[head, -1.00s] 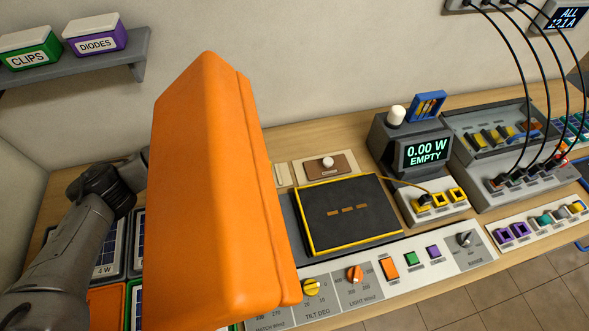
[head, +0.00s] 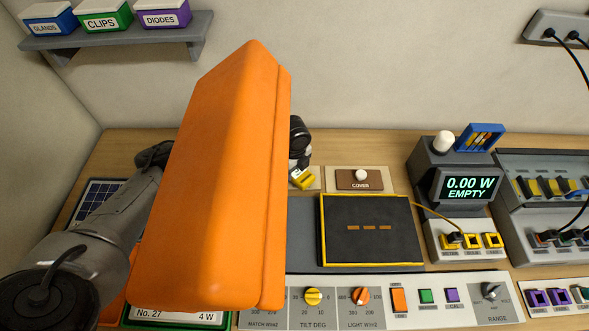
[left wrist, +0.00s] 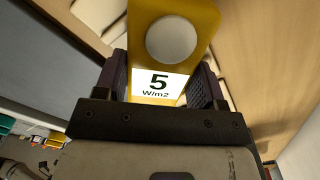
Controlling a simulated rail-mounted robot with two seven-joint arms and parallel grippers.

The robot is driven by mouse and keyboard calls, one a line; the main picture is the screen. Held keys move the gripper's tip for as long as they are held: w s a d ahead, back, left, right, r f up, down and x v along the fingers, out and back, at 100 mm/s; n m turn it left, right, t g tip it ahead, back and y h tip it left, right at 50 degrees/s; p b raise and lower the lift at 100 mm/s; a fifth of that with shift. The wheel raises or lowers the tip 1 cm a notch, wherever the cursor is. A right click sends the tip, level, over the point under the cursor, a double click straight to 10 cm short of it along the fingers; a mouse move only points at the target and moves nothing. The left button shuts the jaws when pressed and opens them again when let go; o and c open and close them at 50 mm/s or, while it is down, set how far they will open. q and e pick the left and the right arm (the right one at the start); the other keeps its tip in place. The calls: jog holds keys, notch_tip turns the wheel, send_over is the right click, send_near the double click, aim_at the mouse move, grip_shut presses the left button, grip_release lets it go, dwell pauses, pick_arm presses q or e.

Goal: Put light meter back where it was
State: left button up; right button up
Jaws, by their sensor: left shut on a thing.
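The light meter (left wrist: 163,65) is yellow, with a white dome and a label reading 5 W/m2. It fills the middle of the left wrist view, between the dark fingers of my left gripper (left wrist: 165,85), which is shut on it. In the head view a small yellow end of the meter (head: 303,180) shows under my left gripper (head: 299,160), at a pale pad (head: 313,170) left of the COVER plate. I cannot tell whether the meter touches the pad. A large orange block hides most of my left forearm. My right gripper is not in view.
The large orange block (head: 215,180) is close to the camera; what carries it is hidden. A black panel with a yellow edge (head: 368,230) lies right of the meter. The COVER plate (head: 345,183) with a white knob, a watt display (head: 470,184) and a control strip (head: 455,312) are nearby.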

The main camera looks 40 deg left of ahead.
pick_arm(q)
jog(key=shift+f, duration=0.35)
jog(key=o, duration=1)
jog(key=shift+f, duration=0.1)
notch_tip(320, 180, up, 12)
jog(key=p, duration=0.1)
jog(key=shift+r, duration=0.2)
dwell(0.4)
